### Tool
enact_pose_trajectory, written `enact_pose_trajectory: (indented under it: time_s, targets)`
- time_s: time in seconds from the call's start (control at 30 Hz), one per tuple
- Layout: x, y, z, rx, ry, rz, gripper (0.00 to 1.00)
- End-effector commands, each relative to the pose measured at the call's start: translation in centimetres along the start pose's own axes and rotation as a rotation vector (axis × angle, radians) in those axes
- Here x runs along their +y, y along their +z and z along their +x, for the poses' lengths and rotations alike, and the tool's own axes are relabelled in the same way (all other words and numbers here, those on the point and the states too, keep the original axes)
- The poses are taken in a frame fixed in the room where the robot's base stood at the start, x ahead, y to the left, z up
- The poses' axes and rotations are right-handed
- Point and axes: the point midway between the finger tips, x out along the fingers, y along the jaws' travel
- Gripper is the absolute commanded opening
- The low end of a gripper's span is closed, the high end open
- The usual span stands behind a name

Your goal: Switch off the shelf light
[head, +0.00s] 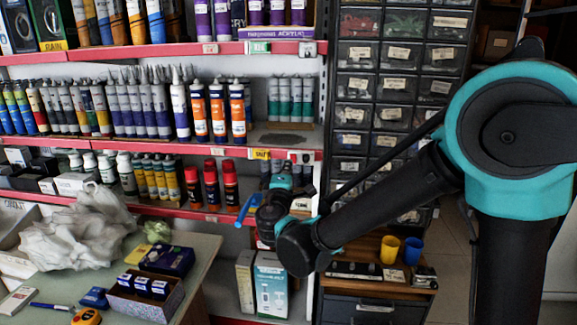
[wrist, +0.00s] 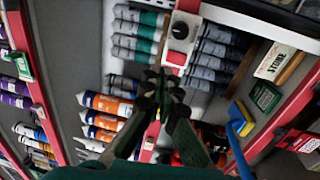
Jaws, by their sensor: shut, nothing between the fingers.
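A small white switch box with a round black knob (wrist: 181,30) is on the red shelf edge in the wrist view. In the head view a white box with dark round marks (head: 300,157) sits on the middle shelf edge, just above my wrist. My gripper (wrist: 163,92) is shut and empty. Its fingertips appear just below the box in the wrist view; I cannot tell whether they touch it. In the head view my arm reaches in from the right and mostly hides the gripper. I cannot tell which way the knob is set.
Tubes and cans crowd the red-edged shelves. Small-parts drawers (head: 405,90) stand behind my arm. Yellow (head: 390,250) and blue (head: 412,251) cups stand on a cabinet below.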

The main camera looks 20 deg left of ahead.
Motion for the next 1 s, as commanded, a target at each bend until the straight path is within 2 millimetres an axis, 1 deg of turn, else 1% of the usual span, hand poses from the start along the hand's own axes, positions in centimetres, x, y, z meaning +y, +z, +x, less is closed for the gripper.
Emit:
enact_pose_trajectory:
  time_s: [0.1,0.3,0.4,0.57,1.0]
  targets:
    - [0.5,-0.1,-1.9,0.003,0.0,0.0,0.0]
    - [1.2,-0.1,-4.9,0.003,0.0,0.001,0.0]
    - [1.4,-0.1,-5.9,0.003,0.0,0.001,0.0]
    - [1.6,0.0,-6.6,0.0,0.0,0.001,0.0]
    - [1.6,0.0,-6.7,0.0,0.0,0.0,0.0]
